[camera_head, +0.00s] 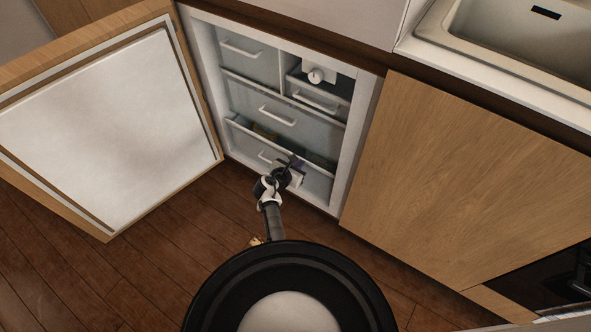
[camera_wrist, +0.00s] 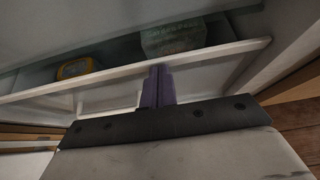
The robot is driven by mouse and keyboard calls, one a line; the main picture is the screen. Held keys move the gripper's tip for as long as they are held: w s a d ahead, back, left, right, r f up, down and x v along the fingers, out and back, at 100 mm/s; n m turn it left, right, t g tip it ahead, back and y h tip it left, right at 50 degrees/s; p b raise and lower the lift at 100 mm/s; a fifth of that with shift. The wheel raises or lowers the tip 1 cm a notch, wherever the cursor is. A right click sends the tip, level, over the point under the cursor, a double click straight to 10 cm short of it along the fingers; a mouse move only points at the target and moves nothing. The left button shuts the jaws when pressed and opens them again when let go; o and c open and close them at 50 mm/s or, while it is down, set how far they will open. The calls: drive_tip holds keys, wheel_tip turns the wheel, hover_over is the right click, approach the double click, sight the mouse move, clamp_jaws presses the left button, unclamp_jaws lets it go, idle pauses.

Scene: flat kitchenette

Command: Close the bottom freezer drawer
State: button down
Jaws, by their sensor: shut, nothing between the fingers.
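The bottom freezer drawer (camera_head: 318,184) is the lowest of the drawers in the open freezer. It has a pale front with a white handle, and a narrow gap shows above its front edge, so it stands slightly out. My gripper (camera_head: 293,164) is at the middle of this drawer's front, near its handle, with its fingers together and empty. In the wrist view the shut purple fingers (camera_wrist: 158,88) point at the drawer's white top rim (camera_wrist: 215,53). I cannot tell whether they touch it. A yellow item (camera_wrist: 76,68) and a greenish box (camera_wrist: 172,38) lie inside behind the rim.
The freezer door (camera_head: 110,125) stands wide open on the left. Upper drawers (camera_head: 275,108) sit above the bottom one. A closed wooden cabinet (camera_head: 455,180) is on the right, below a sink (camera_head: 520,45). Wooden floor (camera_head: 165,250) is clear in front.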

drive_tip(key=shift+w+d, duration=0.75)
drive_tip(key=shift+w, duration=0.3)
drive_tip(key=shift+s+a, duration=0.1)
